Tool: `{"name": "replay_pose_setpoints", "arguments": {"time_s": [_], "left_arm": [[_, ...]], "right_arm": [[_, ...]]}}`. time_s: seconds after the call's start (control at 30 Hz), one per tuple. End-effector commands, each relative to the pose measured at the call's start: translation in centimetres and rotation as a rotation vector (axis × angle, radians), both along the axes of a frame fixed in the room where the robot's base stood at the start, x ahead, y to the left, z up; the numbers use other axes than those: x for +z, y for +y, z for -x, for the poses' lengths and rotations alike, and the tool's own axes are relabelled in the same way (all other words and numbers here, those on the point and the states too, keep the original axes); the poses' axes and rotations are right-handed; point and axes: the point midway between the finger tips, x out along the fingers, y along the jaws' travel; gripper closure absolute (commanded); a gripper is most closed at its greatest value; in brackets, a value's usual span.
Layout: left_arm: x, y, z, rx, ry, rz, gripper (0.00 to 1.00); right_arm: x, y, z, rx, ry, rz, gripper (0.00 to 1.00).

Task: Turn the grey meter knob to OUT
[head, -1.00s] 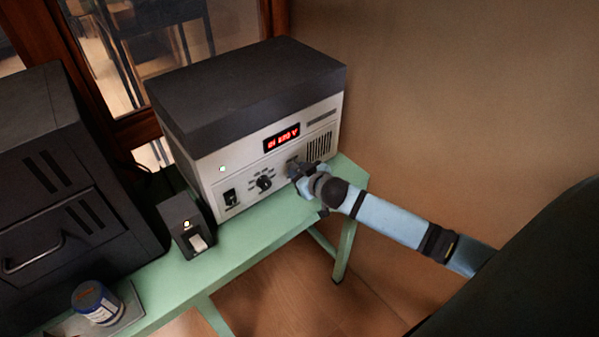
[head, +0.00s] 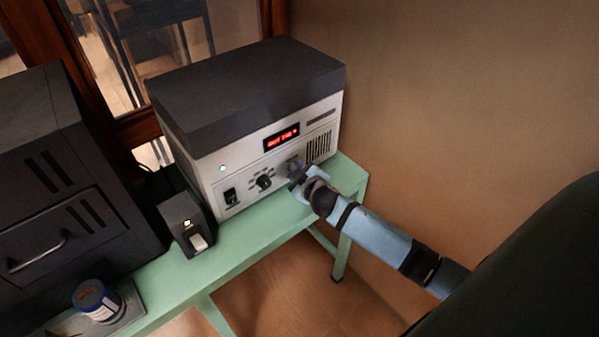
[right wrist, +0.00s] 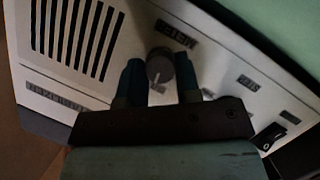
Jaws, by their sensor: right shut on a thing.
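The grey meter knob (right wrist: 160,66) sits on the pale front panel of a dark-topped instrument (head: 274,155). In the right wrist view a label reading METER, upside down, is just beyond it, and a light pointer line shows on its face, pointing toward the bottom of the picture. My right gripper (right wrist: 160,70) is shut on the knob, one finger on each side. In the head view my right gripper (head: 298,174) is at the panel's lower right and hides the knob. The red display (head: 282,137) is lit but its text is blurred. My left gripper is out of view.
A black selector knob (head: 264,182) and a power switch (head: 231,197) are left of my gripper. A small switch box (head: 186,224), a jar (head: 97,302) and a dark cabinet (head: 75,190) stand farther left on the green bench (head: 245,238).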

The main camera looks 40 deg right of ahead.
Motion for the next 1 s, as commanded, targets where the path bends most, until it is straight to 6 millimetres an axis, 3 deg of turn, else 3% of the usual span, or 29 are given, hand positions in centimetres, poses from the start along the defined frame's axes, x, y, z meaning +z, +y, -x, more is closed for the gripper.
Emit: {"name": "replay_pose_setpoints", "arguments": {"time_s": [0.4, 0.97, 1.0], "left_arm": [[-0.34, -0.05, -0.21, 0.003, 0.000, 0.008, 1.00], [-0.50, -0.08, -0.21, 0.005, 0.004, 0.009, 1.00], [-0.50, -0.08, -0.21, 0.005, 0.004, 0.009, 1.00]], "right_arm": [[-0.07, 0.05, -0.06, 0.000, -0.018, 0.204, 0.93], [0.07, 0.05, -0.09, 0.001, -0.022, 0.237, 0.93], [0.08, 0.05, -0.10, 0.001, -0.022, 0.237, 0.62]]}}
